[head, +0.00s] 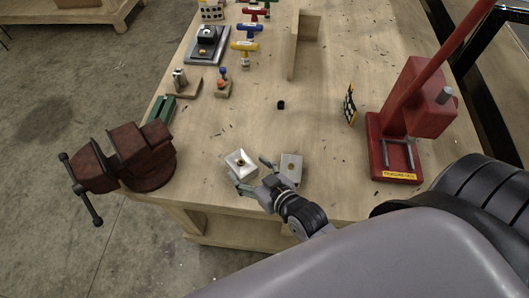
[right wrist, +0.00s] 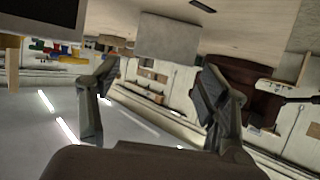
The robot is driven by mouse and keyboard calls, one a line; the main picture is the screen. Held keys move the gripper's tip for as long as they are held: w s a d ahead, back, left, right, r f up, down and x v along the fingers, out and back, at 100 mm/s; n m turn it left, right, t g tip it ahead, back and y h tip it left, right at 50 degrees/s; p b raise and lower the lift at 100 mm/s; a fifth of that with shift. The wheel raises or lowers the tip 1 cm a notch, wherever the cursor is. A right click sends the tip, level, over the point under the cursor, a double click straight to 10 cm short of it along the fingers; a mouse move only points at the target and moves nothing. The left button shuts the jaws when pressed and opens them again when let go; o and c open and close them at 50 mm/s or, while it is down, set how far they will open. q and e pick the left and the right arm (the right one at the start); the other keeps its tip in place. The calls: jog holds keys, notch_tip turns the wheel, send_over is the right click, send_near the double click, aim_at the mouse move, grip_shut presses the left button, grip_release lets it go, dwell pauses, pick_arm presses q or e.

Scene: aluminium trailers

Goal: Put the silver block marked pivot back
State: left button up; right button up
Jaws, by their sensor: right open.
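Two silver blocks are on the wooden workbench (head: 320,120) near its front edge. The left silver block (head: 236,158) is bright, with a dark round spot on its top. The right silver block (head: 292,164) is duller, with a small brassy spot. No pivot marking is readable on either. My right gripper (head: 252,174) is open, its fingers pointing left, low beside the left block and in front of the right one. In the right wrist view, a plain grey block (right wrist: 168,37) shows beyond the gap between the open fingers (right wrist: 155,95); I cannot tell which block it is. My left gripper is out of view.
A dark red vise (head: 140,158) is at the bench's left corner. A red press (head: 415,100) stands right, beside a black-and-yellow card (head: 350,105). A small black cylinder (head: 281,104) lies mid-bench. Coloured T-handle tools (head: 246,46) and an upright wooden board (head: 298,45) are farther back.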

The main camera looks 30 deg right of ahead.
jog(key=b+v, duration=0.1)
jog(key=v, duration=0.7)
jog(key=shift+s+f, duration=0.1)
jog(key=shift+s+d+r, duration=0.1)
jog(key=shift+s+r, duration=0.2)
jog(key=shift+s, duration=0.1)
jog(key=shift+d, duration=0.1)
